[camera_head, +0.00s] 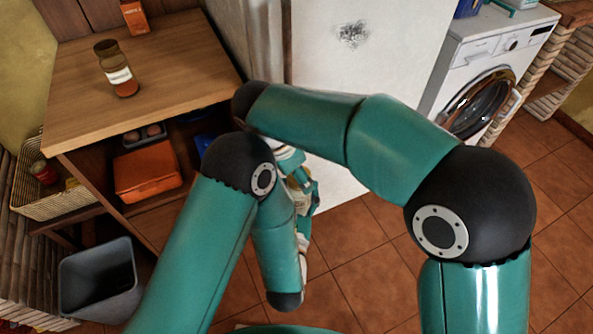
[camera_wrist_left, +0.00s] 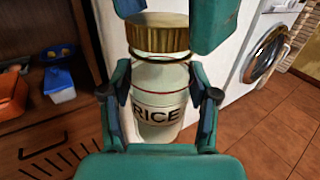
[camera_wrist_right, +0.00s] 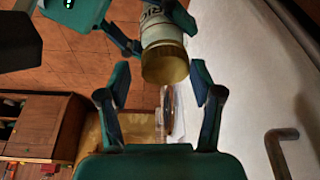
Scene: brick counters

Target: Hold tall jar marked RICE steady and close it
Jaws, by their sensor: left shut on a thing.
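The tall jar (camera_wrist_left: 157,112) is clear glass with a white label reading RICE and has a gold-brown lid (camera_wrist_left: 160,36) over its mouth. I cannot tell whether the lid is fully seated. My left gripper (camera_wrist_left: 160,75) is shut on the jar's body, one finger on each side. My right gripper (camera_wrist_right: 160,74) is open. Its fingers stand apart around the end of the lid, which also shows in the right wrist view (camera_wrist_right: 165,64); no contact is visible. In the head view my arms hide most of the jar and both grippers.
A wooden counter (camera_head: 185,55) at the left bears a brown jar (camera_head: 116,75) and an orange box (camera_head: 135,17). An orange bin (camera_head: 147,170) is on its shelf. A basket (camera_head: 35,195) and grey bin (camera_head: 97,280) stand nearby. A white cabinet (camera_head: 375,40) and washing machine (camera_head: 485,75) are behind.

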